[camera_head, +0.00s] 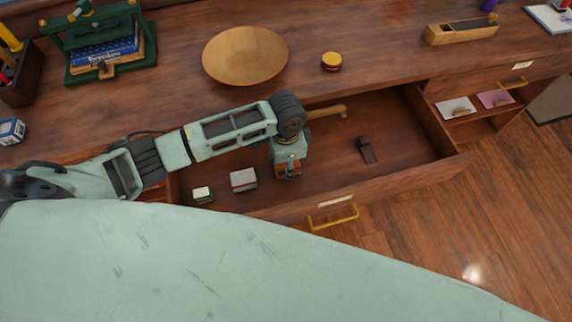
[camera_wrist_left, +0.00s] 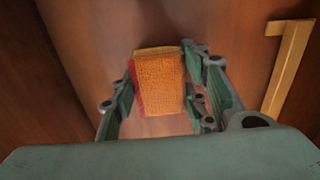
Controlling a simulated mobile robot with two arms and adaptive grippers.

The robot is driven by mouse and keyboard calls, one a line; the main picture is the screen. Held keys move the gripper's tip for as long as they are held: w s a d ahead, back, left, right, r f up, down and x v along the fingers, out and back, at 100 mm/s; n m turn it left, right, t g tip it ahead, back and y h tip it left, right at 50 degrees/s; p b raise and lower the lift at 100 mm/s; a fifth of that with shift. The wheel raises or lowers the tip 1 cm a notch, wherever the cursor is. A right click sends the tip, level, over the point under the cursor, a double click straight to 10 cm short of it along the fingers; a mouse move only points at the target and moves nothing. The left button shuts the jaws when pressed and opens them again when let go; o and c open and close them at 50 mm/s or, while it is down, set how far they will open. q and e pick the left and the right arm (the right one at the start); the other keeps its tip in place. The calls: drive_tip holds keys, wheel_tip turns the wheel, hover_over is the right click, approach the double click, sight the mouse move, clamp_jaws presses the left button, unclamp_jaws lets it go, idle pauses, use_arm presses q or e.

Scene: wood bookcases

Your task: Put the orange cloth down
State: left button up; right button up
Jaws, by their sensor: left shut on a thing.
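The orange cloth (camera_wrist_left: 160,82) is a folded orange piece with a red edge. It sits between the fingers of my left gripper (camera_wrist_left: 165,95) in the left wrist view. In the head view my left gripper (camera_head: 288,172) points down into the open drawer (camera_head: 335,170), shut on the cloth, which shows as a small orange-brown patch (camera_head: 288,171). The drawer floor lies beneath it; I cannot tell whether the cloth touches it. My right gripper is not in view.
The drawer's right part has bare floor.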

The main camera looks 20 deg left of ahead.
use_arm(q)
drive_tip(key=shift+f, duration=0.8)
drive_tip(key=shift+f, duration=0.15)
drive_tip(key=o, duration=1)
wheel_tip(320, 180, up, 12)
drive_tip(key=shift+d+r+p, duration=0.1)
drive_tip(key=shift+r+p, duration=0.05)
drive_tip(key=shift+p, duration=0.25)
